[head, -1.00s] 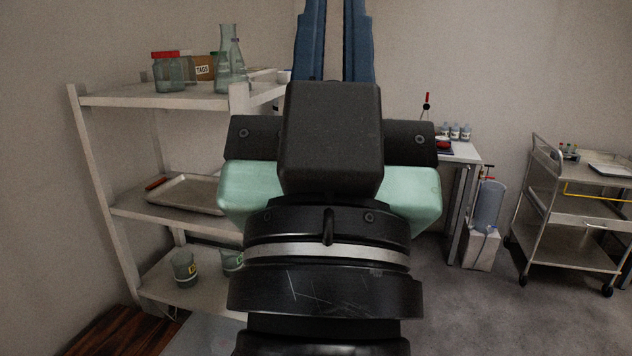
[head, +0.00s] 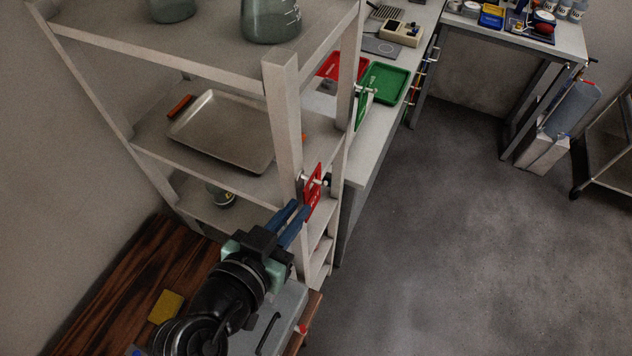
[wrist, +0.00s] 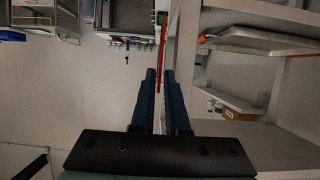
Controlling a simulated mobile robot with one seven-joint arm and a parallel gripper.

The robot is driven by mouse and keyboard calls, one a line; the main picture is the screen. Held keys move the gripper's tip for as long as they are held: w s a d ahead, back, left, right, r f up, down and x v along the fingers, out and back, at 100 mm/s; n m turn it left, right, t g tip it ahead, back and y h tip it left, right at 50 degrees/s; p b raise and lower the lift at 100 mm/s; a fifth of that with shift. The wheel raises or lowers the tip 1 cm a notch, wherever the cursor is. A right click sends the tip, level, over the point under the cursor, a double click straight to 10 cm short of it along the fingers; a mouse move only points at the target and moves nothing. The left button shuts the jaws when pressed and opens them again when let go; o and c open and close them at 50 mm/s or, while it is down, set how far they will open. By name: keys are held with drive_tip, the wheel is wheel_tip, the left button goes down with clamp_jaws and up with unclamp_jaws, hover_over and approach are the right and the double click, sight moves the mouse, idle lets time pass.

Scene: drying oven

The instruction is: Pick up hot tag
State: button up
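A red tag (head: 314,190), likely the hot tag, hangs from a peg on the near right side of the white shelf; no writing on it is readable. My gripper (head: 298,208) has its blue fingers apart at the tag's lower left. In the wrist view the tag (wrist: 162,55) shows edge-on as a thin red strip in line with the gap between the fingers (wrist: 160,75). Whether either finger touches it cannot be told.
A green tag (head: 361,108) hangs farther along the shelf (head: 284,110). A metal tray (head: 222,130) lies on the middle shelf. Red and green trays (head: 384,83) stand on the bench behind. The floor (head: 440,240) at right is clear.

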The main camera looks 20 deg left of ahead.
sight(319, 197)
drive_tip(key=b+x, duration=0.1)
drive_tip(key=x, duration=0.9)
drive_tip(key=shift+w, duration=0.15)
clamp_jaws()
drive_tip(key=shift+r, duration=0.15)
